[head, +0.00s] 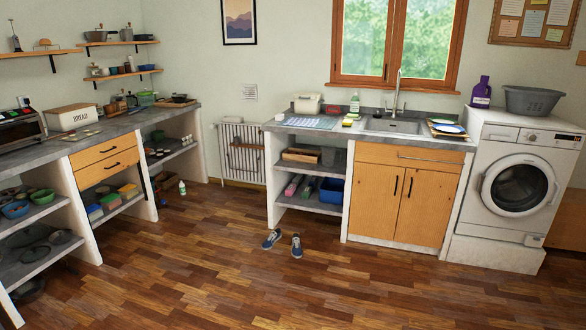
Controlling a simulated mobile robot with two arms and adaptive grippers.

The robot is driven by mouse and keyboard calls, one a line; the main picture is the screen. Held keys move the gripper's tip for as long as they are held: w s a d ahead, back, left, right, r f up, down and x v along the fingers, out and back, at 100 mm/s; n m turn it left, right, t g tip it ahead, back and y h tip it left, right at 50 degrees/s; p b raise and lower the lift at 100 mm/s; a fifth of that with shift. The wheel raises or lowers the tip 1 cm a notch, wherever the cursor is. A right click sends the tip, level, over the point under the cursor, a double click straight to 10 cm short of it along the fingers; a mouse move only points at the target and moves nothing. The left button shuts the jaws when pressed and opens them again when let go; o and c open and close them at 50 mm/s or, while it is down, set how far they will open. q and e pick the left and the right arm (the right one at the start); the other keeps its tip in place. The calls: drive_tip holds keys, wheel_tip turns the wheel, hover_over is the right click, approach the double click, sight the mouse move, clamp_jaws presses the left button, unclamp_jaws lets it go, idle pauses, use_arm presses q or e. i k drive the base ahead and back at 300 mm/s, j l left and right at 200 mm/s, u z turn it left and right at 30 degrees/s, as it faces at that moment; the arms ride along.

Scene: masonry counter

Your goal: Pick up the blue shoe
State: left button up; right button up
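A pair of blue shoes stands on the wooden floor in front of the open shelf left of the sink cabinet. The left blue shoe (271,239) is turned at an angle, and the right blue shoe (297,246) points roughly toward me. They are a little apart, with light-coloured trim. Neither of my grippers shows in the head view.
The wooden floor (230,280) between me and the shoes is clear. The shelf unit (312,206) with a blue bin (331,191) stands just behind them. A washing machine (518,185) is at the right, and a long counter (90,138) runs along the left.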

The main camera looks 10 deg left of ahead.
sight(276, 234)
drive_tip(key=i+j+u, duration=0.4)
drive_tip(key=i, duration=0.5)
drive_tip(key=i+u, duration=0.4)
drive_tip(key=i, duration=0.55)
drive_tip(key=i+j+z, duration=0.1)
drive_tip(key=i+z, duration=0.2)
drive_tip(key=i, duration=0.2)
drive_tip(key=i+j+z, duration=0.3)
drive_tip(key=i, duration=0.25)
drive_tip(key=i+j+z, duration=0.3)
drive_tip(key=i, duration=0.2)
drive_tip(key=i+j+z, duration=0.3)
drive_tip(key=i, duration=0.15)
